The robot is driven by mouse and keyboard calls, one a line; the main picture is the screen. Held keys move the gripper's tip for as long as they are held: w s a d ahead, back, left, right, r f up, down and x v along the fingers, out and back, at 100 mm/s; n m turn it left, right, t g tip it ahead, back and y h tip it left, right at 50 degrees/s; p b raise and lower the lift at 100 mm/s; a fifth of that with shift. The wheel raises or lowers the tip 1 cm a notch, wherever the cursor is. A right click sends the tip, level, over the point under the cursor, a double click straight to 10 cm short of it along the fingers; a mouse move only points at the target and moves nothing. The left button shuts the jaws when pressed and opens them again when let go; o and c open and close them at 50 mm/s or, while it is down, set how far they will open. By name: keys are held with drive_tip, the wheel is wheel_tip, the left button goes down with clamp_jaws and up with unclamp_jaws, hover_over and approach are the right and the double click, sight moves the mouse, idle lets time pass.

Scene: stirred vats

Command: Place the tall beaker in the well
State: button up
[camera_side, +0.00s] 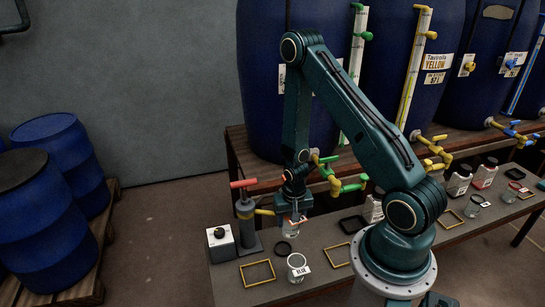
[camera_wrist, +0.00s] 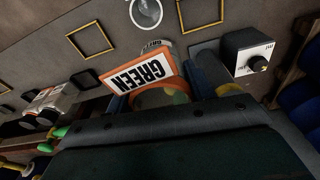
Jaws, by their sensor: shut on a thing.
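My gripper (camera_side: 294,216) is shut on a clear beaker (camera_side: 291,230) with an orange-edged tag. In the wrist view the tag (camera_wrist: 140,74) reads GREEN, and my gripper (camera_wrist: 160,92) has a finger on each side of the beaker. It hangs over the bench beside the red-handled pump; its clearance is hard to judge. Another clear beaker (camera_side: 296,274) with a white tag stands near the bench's front edge; its round top also shows in the wrist view (camera_wrist: 145,12). I cannot tell which feature is the well.
Yellow square frames (camera_side: 257,262) lie flat on the bench. Green valve pipes (camera_side: 338,186) jut out behind the gripper. Blue barrels (camera_side: 45,220) stand left.

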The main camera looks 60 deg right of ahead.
drive_tip(key=w+a+n, duration=0.3)
drive_tip(key=w+a, duration=0.4)
drive_tip(key=w, duration=0.1)
drive_tip(key=shift+w+a+r, duration=0.2)
drive_tip(key=shift+w+r, duration=0.05)
drive_tip(key=shift+r, duration=0.15)
drive_tip(key=shift+f, duration=0.1)
wheel_tip(320, 180, down, 16)
idle(0.3)
drive_tip(key=shift+f, duration=0.1)
drive_tip(key=shift+f, duration=1.85)
drive_tip(key=shift+f, duration=0.15)
drive_tip(key=o, duration=1)
drive_tip(key=shift+o, duration=0.2)
drive_tip(key=shift+r, duration=0.2)
